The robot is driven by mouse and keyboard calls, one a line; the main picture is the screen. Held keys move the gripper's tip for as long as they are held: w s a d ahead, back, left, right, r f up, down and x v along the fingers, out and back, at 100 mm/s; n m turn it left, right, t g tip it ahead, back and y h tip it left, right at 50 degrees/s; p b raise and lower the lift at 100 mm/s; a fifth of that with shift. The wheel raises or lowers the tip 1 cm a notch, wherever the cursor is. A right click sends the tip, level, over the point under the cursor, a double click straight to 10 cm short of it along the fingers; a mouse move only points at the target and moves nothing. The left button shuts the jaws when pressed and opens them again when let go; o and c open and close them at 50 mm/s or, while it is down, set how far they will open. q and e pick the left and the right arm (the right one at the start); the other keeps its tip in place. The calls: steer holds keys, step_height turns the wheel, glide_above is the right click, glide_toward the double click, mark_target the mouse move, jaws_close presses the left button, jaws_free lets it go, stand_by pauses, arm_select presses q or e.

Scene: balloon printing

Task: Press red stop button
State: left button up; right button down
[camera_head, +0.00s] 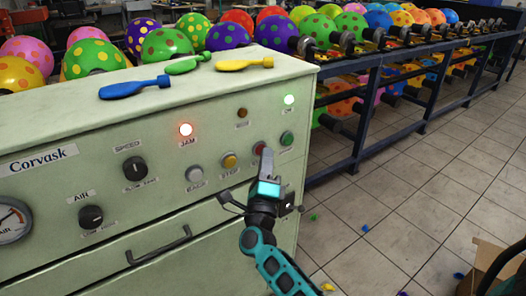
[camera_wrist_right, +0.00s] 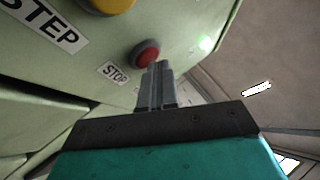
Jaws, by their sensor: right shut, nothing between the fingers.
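The red stop button (camera_head: 259,149) is on the front panel of the pale green machine, between a yellow button and a green button. In the right wrist view the red button (camera_wrist_right: 146,53) sits above a label reading STOP. My right gripper (camera_head: 267,158) is shut and empty, with its fingertips right at the red button and partly covering it. In the right wrist view the closed fingertips (camera_wrist_right: 158,66) overlap the button's lower right edge; I cannot tell whether they touch it. My left gripper is not in view.
The machine (camera_head: 60,190) also has a yellow button (camera_head: 229,161), a white button (camera_head: 194,174), a green button (camera_head: 287,138), two black knobs, a lit red JAM lamp (camera_head: 185,129) and a lit green lamp (camera_head: 289,99). Deflated balloons lie on top. A cardboard box (camera_head: 485,268) stands at lower right.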

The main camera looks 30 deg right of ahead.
steer(key=shift+s+d+p, duration=0.1)
steer(key=shift+s+p, duration=0.35)
steer(key=shift+s, duration=0.55)
steer(key=s+p, duration=0.2)
steer(key=s, duration=0.4)
steer(key=shift+d, duration=0.2)
stand_by(0.4)
